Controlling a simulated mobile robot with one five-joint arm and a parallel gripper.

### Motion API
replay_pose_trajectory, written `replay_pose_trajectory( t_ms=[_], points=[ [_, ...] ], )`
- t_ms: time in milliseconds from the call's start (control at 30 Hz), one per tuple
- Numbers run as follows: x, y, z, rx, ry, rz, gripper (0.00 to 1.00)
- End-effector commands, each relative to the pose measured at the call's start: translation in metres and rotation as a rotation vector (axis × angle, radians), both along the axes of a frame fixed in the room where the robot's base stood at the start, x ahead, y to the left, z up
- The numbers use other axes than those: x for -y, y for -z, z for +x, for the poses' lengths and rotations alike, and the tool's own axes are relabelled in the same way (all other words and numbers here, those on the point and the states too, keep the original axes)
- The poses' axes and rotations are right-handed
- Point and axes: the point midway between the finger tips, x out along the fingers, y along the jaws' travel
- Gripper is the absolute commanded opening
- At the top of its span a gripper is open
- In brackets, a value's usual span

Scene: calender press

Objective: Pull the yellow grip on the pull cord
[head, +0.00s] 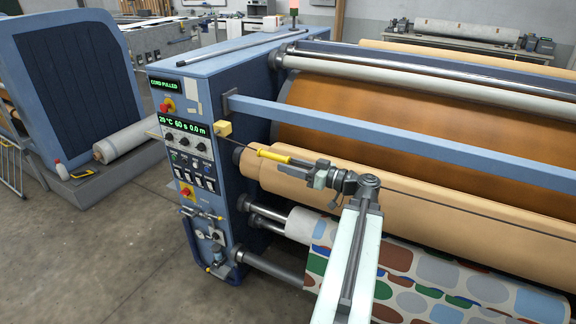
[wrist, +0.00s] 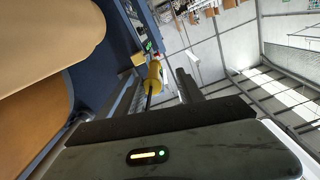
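The yellow grip (head: 273,155) hangs on a thin cord that runs slanting from a small yellow block (head: 223,129) on the press's end. The cord looks taut. My gripper (head: 300,164) is at the grip's right end. In the wrist view the yellow grip (wrist: 154,76) shows between my two fingers (wrist: 158,88), with a dark thin piece below it. There is a gap between the grip and the right finger, so the gripper looks open around it. Whether the left finger touches is unclear. The upper display (head: 166,84) reads "CORD PULLED".
The press's control panel (head: 186,150) has knobs, switches and red buttons. A blue bar (head: 380,145) crosses above my gripper, and a tan roller (head: 430,205) lies close beneath and behind it. Patterned cloth (head: 420,285) hangs lower. The floor (head: 95,255) at left is open.

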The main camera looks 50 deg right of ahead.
Motion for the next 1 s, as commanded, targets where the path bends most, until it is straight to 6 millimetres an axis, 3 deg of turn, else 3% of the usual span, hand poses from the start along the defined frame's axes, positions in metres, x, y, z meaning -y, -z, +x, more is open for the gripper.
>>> replay_pose_trajectory(
  t_ms=[1000],
  points=[
    [0.020, 0.000, -0.078, 0.000, 0.001, 0.000, 0.41]
  ],
)
